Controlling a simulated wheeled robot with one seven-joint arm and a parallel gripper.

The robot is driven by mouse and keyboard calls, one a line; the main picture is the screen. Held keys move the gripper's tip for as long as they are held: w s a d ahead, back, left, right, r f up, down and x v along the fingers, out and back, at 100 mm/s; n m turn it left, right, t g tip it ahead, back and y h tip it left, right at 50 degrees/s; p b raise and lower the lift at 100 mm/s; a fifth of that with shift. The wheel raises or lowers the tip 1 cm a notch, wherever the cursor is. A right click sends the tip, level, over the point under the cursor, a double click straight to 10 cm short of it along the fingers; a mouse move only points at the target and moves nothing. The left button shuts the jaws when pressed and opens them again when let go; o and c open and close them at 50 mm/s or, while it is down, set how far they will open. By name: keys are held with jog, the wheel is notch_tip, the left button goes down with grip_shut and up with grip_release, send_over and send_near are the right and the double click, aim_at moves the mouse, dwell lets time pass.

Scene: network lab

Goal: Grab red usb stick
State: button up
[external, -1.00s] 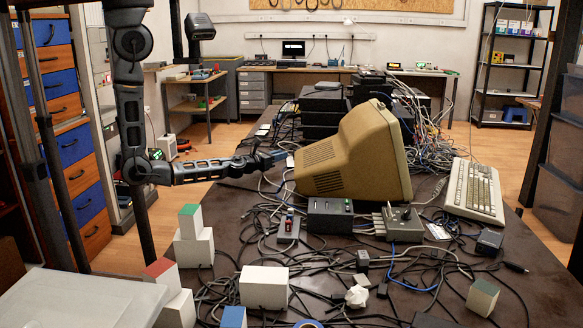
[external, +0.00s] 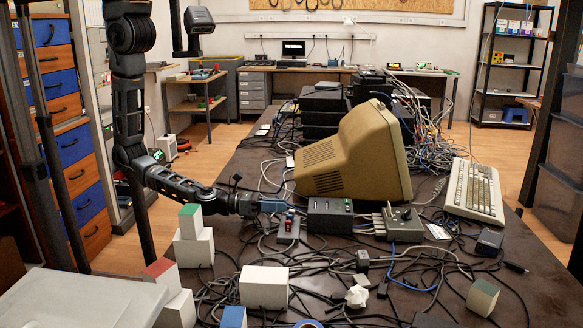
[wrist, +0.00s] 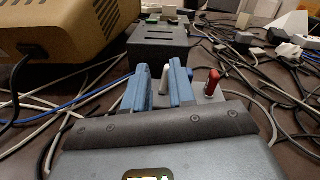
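The red usb stick (wrist: 212,83) stands upright on a small grey base (wrist: 220,96) in the wrist view, just right of my fingers. In the external view the red stick (external: 290,214) is small, on its base (external: 288,233) left of a black box. My gripper (wrist: 166,88) has two blue fingers, apart and with nothing held between them. A white stick (wrist: 165,77) shows in the gap between the fingers, beyond them. In the external view my gripper (external: 272,205) is close to the left of the red stick. The lower parts of the fingers are hidden by the gripper body.
A black box (external: 329,215) stands right of the stick's base. A beige monitor (external: 350,155) leans above and behind it. Many loose cables cover the dark table (external: 235,185). A white block (external: 264,287) lies in front, with stacked blocks (external: 193,248) at the left.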

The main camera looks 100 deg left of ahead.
aim_at(295, 233)
jog(key=d+m, duration=0.1)
jog(key=d, duration=0.1)
jog(key=s+d+f+m, duration=0.1)
jog(key=d, duration=0.1)
jog(key=d+f+m+h+b, duration=0.1)
jog(key=d, duration=0.1)
jog(key=shift+s+t, duration=0.25)
jog(key=shift+t, duration=0.05)
jog(key=shift+d, duration=0.25)
jog(key=w, duration=0.2)
jog(key=w+p, duration=0.1)
jog(key=w, duration=0.1)
jog(key=w+p, duration=0.1)
jog(key=w, duration=0.1)
jog(key=shift+w+d+r, duration=0.25)
jog(key=shift+r, duration=0.15)
jog(key=shift+w+f, duration=0.1)
jog(key=shift+w, duration=0.45)
jog(key=shift+c, duration=0.4)
grip_shut()
